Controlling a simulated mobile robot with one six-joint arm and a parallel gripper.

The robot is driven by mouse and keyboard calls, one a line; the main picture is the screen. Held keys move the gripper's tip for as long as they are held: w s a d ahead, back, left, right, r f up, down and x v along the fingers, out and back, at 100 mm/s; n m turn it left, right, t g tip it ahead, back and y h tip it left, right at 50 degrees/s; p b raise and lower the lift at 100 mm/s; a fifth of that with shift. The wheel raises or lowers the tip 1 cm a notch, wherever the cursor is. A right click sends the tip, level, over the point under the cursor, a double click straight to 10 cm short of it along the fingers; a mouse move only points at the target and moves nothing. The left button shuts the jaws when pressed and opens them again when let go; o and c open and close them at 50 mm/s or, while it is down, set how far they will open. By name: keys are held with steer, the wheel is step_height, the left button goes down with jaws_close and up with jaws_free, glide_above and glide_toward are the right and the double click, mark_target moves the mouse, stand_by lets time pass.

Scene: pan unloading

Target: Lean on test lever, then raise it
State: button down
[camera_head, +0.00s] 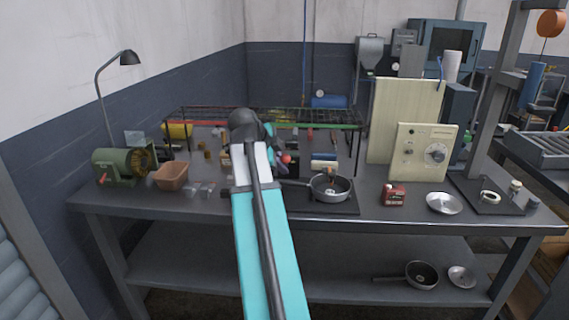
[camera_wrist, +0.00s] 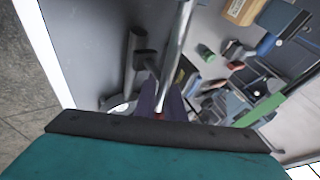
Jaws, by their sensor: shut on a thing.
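The test lever (camera_wrist: 178,45) shows in the wrist view as a long bright metal rod running down from the top edge to between my fingertips. A bit of red shows at its lower end there. My gripper (camera_wrist: 161,106) is shut on this lever, with a dark finger on each side. In the head view a red ball (camera_head: 287,159) shows just right of my arm, above the workbench, most likely the lever's knob. My arm hides most of the lever and its mount in that view.
A pan (camera_head: 331,188) sits on a dark plate right of my arm. A red box (camera_head: 394,195) and a metal dish (camera_head: 444,203) lie further right. A wire rack (camera_head: 310,118) spans the workbench (camera_head: 400,220) behind. A brown tub (camera_head: 171,177) and green motor (camera_head: 118,166) stand left.

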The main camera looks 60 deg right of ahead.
steer(key=shift+a+f, duration=0.1)
steer(key=shift+f, duration=0.15)
steer(key=c, duration=1.8)
jaws_free()
steer(key=shift+w, duration=0.2)
steer(key=shift+c, duration=0.2)
steer(key=shift+r, duration=0.1)
steer(key=shift+v, duration=0.85)
steer(key=v, duration=1.2)
steer(key=shift+s, duration=0.1)
